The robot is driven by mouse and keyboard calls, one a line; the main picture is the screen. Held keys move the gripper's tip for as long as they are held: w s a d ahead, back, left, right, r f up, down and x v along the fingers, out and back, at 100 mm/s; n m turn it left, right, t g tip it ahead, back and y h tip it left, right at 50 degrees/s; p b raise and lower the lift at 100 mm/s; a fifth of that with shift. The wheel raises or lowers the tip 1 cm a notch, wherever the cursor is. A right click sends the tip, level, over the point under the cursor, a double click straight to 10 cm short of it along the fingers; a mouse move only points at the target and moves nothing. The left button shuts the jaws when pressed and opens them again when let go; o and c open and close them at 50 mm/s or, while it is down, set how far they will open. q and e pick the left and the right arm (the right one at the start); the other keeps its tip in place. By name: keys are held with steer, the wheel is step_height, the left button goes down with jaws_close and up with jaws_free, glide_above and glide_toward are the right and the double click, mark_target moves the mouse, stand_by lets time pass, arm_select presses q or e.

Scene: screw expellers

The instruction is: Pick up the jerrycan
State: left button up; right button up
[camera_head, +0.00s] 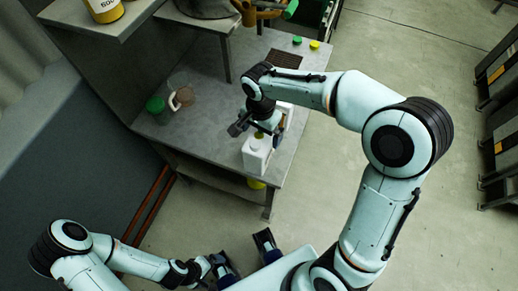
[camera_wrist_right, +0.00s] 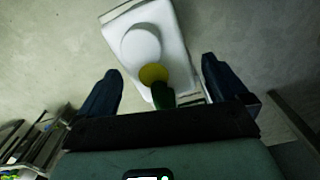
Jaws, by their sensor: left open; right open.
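A white jerrycan (camera_head: 257,155) stands near the front edge of the grey table. My right gripper (camera_head: 256,129) is open just above and behind it. In the right wrist view the white jerrycan (camera_wrist_right: 178,42) with its round white cap shows ahead of and between the open fingers of my right gripper (camera_wrist_right: 161,68). A small yellow and dark green item (camera_wrist_right: 154,75) overlaps its lower edge there; I cannot tell what it is. My left gripper (camera_head: 244,257) is open and empty, low in front of the table.
Another pale container is partly hidden behind my right wrist. A green-lidded jar (camera_head: 156,107) and a clear pitcher (camera_head: 180,97) stand at the table's left. A dark grate (camera_head: 284,59) lies at the back. A shelf (camera_head: 100,25) overhangs the left.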

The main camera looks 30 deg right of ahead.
steer(key=c, duration=1.9)
steer(key=shift+o, duration=0.2)
steer(key=shift+r, duration=0.1)
